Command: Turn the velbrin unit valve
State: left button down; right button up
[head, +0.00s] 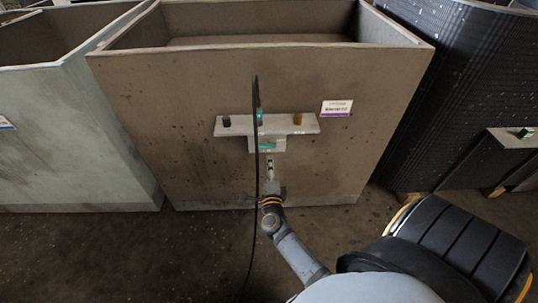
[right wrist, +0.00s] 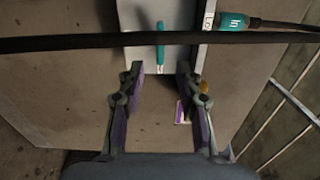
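A brown box-shaped unit (head: 190,90) stands in front of me, with a grey bracket (head: 236,126) on its front. A small teal handle (right wrist: 160,46) shows on the grey bracket in the right wrist view, just beyond my fingertips. Teal also shows on the lower part of the bracket in the head view, partly behind a cable. My right gripper (head: 270,172) is below the bracket. In the right wrist view the right gripper (right wrist: 160,70) is open, its two fingers apart with nothing between them. My left gripper is not in view. The label's text is too small to read.
A black cable (head: 256,190) hangs in front of the bracket and crosses the right wrist view. A teal connector (right wrist: 236,22) is near it. A white and purple label (head: 337,108) is on the unit. A grey unit (head: 70,130) stands left, a black ribbed one (head: 450,80) right.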

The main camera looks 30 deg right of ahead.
jog(key=shift+v, duration=1.9)
